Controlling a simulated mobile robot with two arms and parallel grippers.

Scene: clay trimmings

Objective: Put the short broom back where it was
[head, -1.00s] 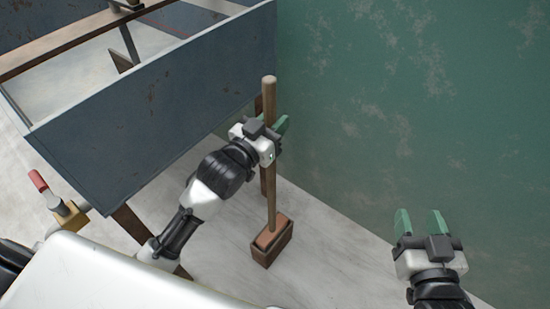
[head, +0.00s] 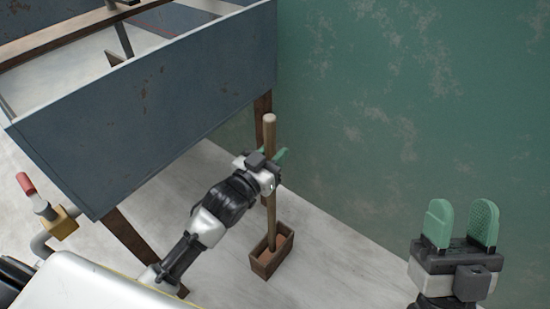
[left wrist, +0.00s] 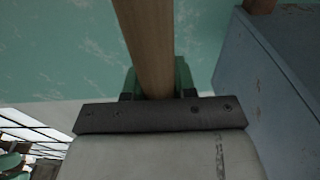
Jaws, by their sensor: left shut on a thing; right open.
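The short broom has a light wooden handle (head: 269,135) that stands nearly upright near the green wall. Its lower end goes down into a small brown wooden box (head: 262,268) on the floor. The broom's head appears to be inside the box, but I cannot make out its bristles. My left gripper (head: 276,158) is shut on the upper part of the handle. The left wrist view shows the handle (left wrist: 147,40) between the green fingers. My right gripper (head: 461,224) is open and empty at the right, apart from the broom.
A large blue-grey trough (head: 150,110) on brown legs stands to the left of the broom. The green wall (head: 400,110) rises behind and to the right. A pipe with a red-handled valve (head: 27,186) is at the far left. Pale floor (head: 330,265) is clear right of the box.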

